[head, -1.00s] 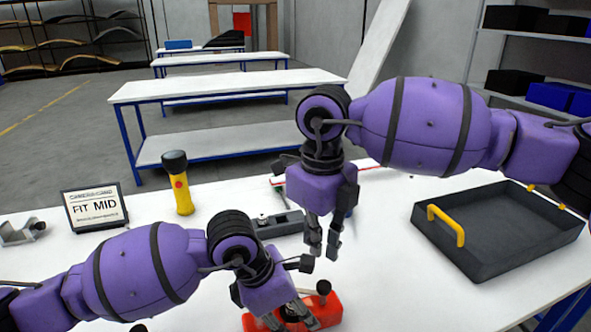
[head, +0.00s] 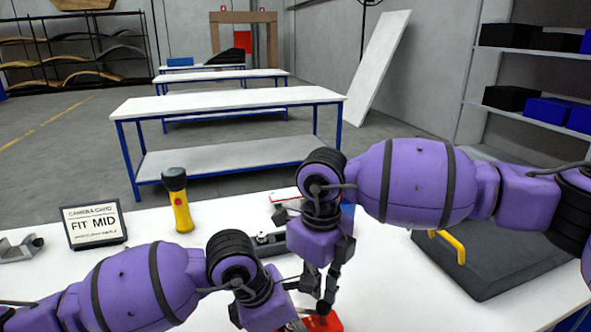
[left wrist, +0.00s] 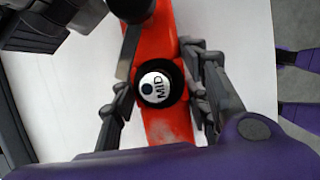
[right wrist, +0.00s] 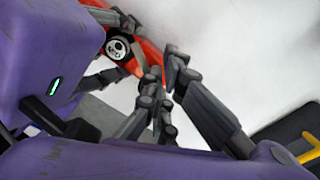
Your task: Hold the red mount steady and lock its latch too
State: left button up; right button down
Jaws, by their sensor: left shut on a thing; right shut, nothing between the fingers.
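The red mount (head: 330,325) lies at the bottom edge of the head view, mostly cut off and covered by my arms. My left gripper (left wrist: 160,108) is shut on the red mount, one finger on each side. My right gripper (head: 322,308) is shut and empty, fingertips pointing down at the mount's right end, by a dark knob. In the right wrist view its fingers (right wrist: 165,75) are close against the red body; contact and the latch's position are unclear.
A dark tray (head: 490,265) with a yellow handle stands right, partly under my right arm. A yellow flashlight (head: 179,205), a FIT MID card (head: 94,224) and a grey metal bracket (head: 18,248) stand left. A grey fixture (head: 268,243) lies behind the mount.

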jog(key=shift+s+f, duration=0.45)
jog(key=shift+f, duration=0.15)
jog(key=shift+s+d, duration=0.25)
jog(key=shift+s, duration=0.2)
dwell(0.5)
jog(key=shift+s+a, duration=0.4)
dwell(0.5)
jog(key=shift+a, duration=0.1)
jog(key=shift+w+a, duration=0.15)
jog(key=shift+a, duration=0.05)
jog(key=shift+r, duration=0.35)
jog(key=r, duration=0.6)
jog(key=shift+w, duration=0.4)
